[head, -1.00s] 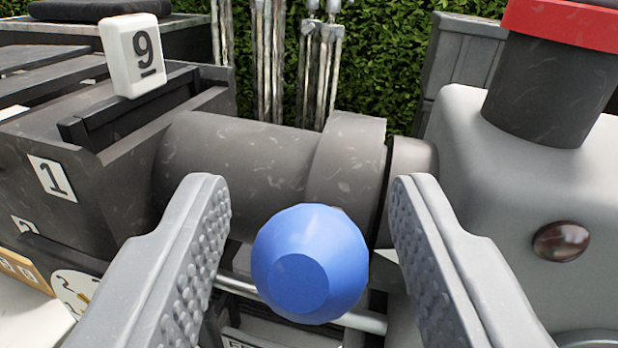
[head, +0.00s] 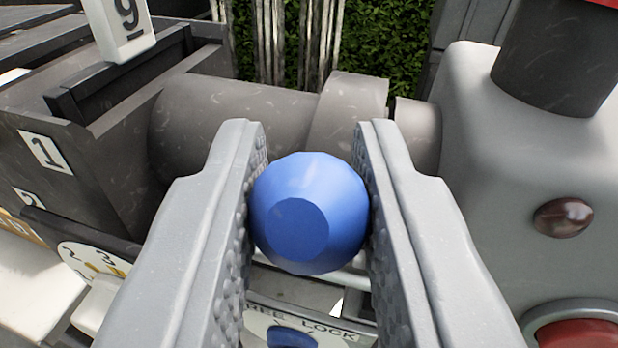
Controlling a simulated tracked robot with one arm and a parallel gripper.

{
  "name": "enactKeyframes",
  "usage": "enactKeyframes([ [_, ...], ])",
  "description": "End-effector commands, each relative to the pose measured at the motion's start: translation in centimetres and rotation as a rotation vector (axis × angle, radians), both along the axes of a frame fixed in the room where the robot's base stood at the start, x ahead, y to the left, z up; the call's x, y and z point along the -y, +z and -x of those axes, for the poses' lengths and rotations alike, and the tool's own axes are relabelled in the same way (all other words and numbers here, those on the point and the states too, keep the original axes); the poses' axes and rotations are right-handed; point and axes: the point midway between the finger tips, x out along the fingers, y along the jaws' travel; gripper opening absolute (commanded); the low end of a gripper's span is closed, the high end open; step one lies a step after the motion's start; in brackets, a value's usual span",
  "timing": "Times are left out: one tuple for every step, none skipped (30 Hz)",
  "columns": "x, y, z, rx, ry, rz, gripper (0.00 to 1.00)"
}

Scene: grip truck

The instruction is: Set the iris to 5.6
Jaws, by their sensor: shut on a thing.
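A faceted blue knob (head: 308,213) is in the middle of the head view, in front of a dark grey lens-like barrel (head: 240,125). My gripper (head: 310,150) has one finger on each side of the knob and is shut on it, with both textured pads touching its sides. A light rod or rail shows partly behind and below the knob. No iris scale or 5.6 mark can be read in this view.
A red button (head: 578,333) and a brown dome (head: 563,217) are on the pale housing (head: 480,130) at right. A numbered dial (head: 95,262) is at lower left. A plate lettered "LOCK" (head: 328,331) lies below. A white "9" tag (head: 122,30) stands at upper left.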

Motion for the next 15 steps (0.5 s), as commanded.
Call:
enactKeyframes([
  [0.0,0.7,-0.2,-0.013,0.001,-0.007,0.0],
  [0.0,0.8,-0.3,-0.029,0.001,-0.011,0.0],
  [0.1,0.9,-0.4,-0.05,0.0,-0.016,0.0],
  [0.1,1.1,-0.5,-0.066,0.001,-0.02,0.0],
  [0.1,1.1,-0.5,-0.085,0.001,-0.025,0.0],
  [0.1,1.4,-0.7,-0.105,0.001,-0.03,0.0],
  [0.1,1.6,-0.9,-0.122,0.001,-0.035,0.0],
  [0.2,1.7,-1.0,-0.139,0.001,-0.04,0.0],
  [0.2,1.9,-1.1,-0.16,0.001,-0.045,0.0],
  [0.2,1.9,-1.2,-0.18,0.001,-0.05,0.0],
  [0.3,2.0,-1.3,-0.196,0.001,-0.054,0.0],
  [0.3,2.1,-1.5,-0.218,0.0,-0.059,0.0],
  [0.4,2.2,-1.6,-0.233,0.0,-0.064,0.0],
  [0.4,2.4,-1.7,-0.245,0.0,-0.068,0.0],
  [0.4,2.4,-1.9,-0.268,0.001,-0.072,0.0],
])
